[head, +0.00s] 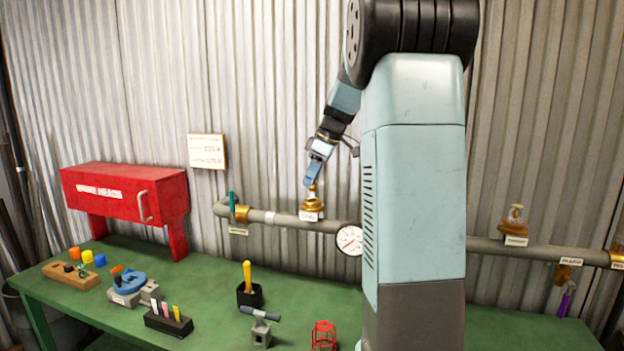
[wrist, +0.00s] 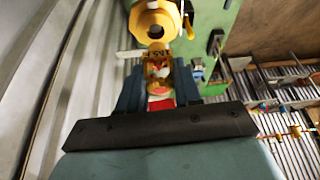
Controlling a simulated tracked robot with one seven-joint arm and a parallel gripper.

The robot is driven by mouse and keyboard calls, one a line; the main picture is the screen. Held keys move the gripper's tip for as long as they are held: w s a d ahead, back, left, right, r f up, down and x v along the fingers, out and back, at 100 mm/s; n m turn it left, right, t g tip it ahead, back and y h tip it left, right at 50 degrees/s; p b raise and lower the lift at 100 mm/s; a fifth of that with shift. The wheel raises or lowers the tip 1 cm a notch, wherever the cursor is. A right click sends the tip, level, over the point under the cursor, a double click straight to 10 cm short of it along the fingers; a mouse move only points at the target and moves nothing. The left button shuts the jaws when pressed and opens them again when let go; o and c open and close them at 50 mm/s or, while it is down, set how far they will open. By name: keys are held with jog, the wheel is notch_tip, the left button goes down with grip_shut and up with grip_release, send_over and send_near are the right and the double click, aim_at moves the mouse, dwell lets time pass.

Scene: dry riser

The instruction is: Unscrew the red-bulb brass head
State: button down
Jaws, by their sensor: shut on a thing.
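The brass head (wrist: 157,68) shows between my fingers in the wrist view, with a small red part inside its frame. My gripper (wrist: 160,88) is shut on it, one dark blue finger on each side. Beyond the head is a round brass fitting (wrist: 155,20) with an opening. In the head view my gripper (head: 311,183) points down at the brass fitting on the grey pipe, above a white label. The head is small there and partly hidden by the fingers. I cannot tell whether its thread is still engaged.
The grey pipe (head: 285,219) runs along the corrugated wall, with a gauge (head: 349,240) and another brass head (head: 516,214) farther right. Below, the green bench (head: 215,275) holds a red cabinet (head: 125,193), a black cup (head: 250,294) and a red cage (head: 323,335).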

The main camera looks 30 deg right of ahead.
jog(key=shift+r, duration=2.25)
